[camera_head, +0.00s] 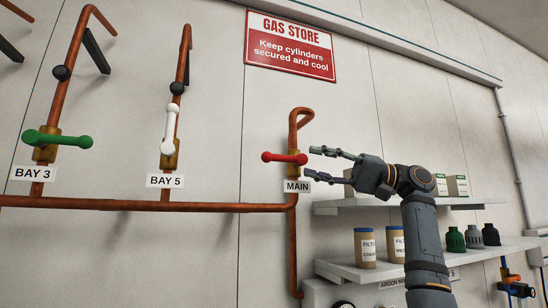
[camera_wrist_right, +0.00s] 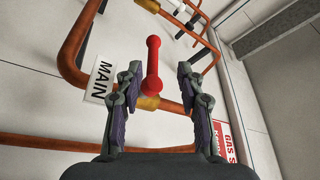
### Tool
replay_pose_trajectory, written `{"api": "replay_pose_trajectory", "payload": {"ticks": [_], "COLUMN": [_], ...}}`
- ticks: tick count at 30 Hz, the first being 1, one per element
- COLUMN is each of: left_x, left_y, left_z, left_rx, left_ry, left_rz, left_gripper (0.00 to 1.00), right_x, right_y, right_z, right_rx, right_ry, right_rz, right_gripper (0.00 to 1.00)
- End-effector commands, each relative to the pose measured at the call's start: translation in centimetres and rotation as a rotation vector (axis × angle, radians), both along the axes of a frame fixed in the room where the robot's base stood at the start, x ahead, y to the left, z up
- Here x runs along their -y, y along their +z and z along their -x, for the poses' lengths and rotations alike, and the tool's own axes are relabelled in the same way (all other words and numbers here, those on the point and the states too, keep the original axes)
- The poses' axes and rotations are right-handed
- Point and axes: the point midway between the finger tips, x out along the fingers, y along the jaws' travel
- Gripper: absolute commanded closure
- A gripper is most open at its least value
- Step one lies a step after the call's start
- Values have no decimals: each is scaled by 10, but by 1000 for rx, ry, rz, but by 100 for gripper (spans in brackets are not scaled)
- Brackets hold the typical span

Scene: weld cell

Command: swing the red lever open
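The red lever (camera_head: 284,158) sits on a brass valve body (camera_head: 292,170) on the copper pipe, above the MAIN label (camera_head: 297,186). It lies crosswise to the upright pipe. My right gripper (camera_head: 309,161) is open just right of the lever, its fingers pointing left. In the right wrist view the red lever (camera_wrist_right: 153,65) shows between the two spread fingers of my right gripper (camera_wrist_right: 158,72), with a gap on each side. I see no grip on it. My left gripper is not in view.
A green lever (camera_head: 57,138) at BAY 3 and a white lever (camera_head: 170,130) at BAY 5 are to the left. Shelves (camera_head: 480,246) with canisters and boxes stand at right, behind my right arm. A GAS STORE sign (camera_head: 291,46) hangs above.

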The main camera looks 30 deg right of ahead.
Motion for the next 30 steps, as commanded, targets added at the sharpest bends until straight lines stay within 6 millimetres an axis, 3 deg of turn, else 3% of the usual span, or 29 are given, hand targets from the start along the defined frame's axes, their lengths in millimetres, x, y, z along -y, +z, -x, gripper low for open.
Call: {"api": "replay_pose_trajectory", "payload": {"ticks": [1, 3, 5, 8, 12, 15, 19, 25, 30], "left_x": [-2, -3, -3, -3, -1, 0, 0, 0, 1], "left_y": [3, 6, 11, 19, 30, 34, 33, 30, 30], "left_z": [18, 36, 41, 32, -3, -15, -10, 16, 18], "left_rx": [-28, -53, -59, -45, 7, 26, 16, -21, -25], "left_ry": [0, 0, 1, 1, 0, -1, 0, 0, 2], "left_rz": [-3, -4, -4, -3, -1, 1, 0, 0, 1], "left_gripper": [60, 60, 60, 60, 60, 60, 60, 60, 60], "right_x": [-7, -20, -31, -49, -68, -76, -80, -80, -80], "right_y": [3, 6, 10, 15, 19, 20, 20, 19, 19], "right_z": [-5, -13, -20, -31, -43, -48, -50, -50, -50], "right_rx": [-2, -3, -3, -1, -1, 1, 1, 1, 2], "right_ry": [2, 4, 4, 4, 4, 4, 4, 4, 3], "right_rz": [2, 3, 3, 4, 4, 3, 3, 2, 3], "right_gripper": [62, 62, 62, 62, 62, 62, 62, 62, 85]}}
